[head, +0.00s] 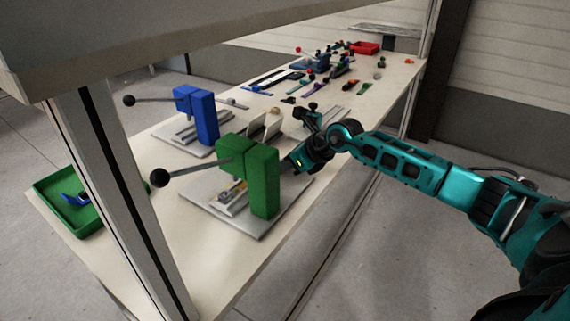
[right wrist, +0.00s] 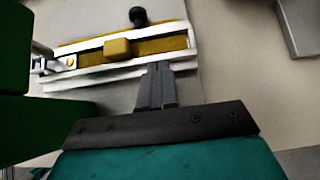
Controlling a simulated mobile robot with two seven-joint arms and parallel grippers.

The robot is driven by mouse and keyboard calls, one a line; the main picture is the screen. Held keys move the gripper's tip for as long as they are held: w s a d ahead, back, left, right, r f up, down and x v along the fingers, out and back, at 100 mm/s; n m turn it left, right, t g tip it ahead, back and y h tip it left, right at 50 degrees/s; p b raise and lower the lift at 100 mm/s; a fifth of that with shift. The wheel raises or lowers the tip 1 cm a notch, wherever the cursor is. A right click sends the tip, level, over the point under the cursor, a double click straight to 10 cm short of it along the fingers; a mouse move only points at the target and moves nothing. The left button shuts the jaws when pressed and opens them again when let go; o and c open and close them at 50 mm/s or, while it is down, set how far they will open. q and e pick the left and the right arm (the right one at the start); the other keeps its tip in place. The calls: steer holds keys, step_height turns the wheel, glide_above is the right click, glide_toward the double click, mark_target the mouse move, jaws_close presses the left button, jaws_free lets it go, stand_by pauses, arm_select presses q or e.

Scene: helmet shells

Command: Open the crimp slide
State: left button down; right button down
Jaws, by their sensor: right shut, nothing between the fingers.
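The crimp slide (right wrist: 117,48) shows in the right wrist view as a brass-coloured strip between two white rails, with a yellow block on it. A small black knob (right wrist: 138,17) stands at its far edge. In the head view the slide (head: 232,194) lies on the grey base of the green press (head: 262,180), partly hidden by the press body. My right gripper (right wrist: 155,72) is shut and empty, its fingertips at the near rail, short of the knob; I cannot tell if they touch the rail. In the head view the press hides its fingertips. My left gripper is not in view.
The green press's lever ends in a black ball (head: 159,178). A blue press (head: 196,115) stands behind it. A green tray (head: 72,205) is at the left, beyond a metal post (head: 125,190). Several small parts and a red bin (head: 364,48) lie farther along the table.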

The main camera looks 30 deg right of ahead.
stand_by(0.3)
steer(key=w+a+b, duration=0.1)
steer(key=w, duration=0.1)
steer(key=w+a+b, duration=0.1)
steer(key=w, duration=0.2)
steer(key=w+a, duration=0.1)
steer(key=w, duration=0.1)
steer(key=shift+w+a+b, duration=0.1)
steer(key=shift+w+b, duration=0.15)
steer(key=shift+b, duration=0.15)
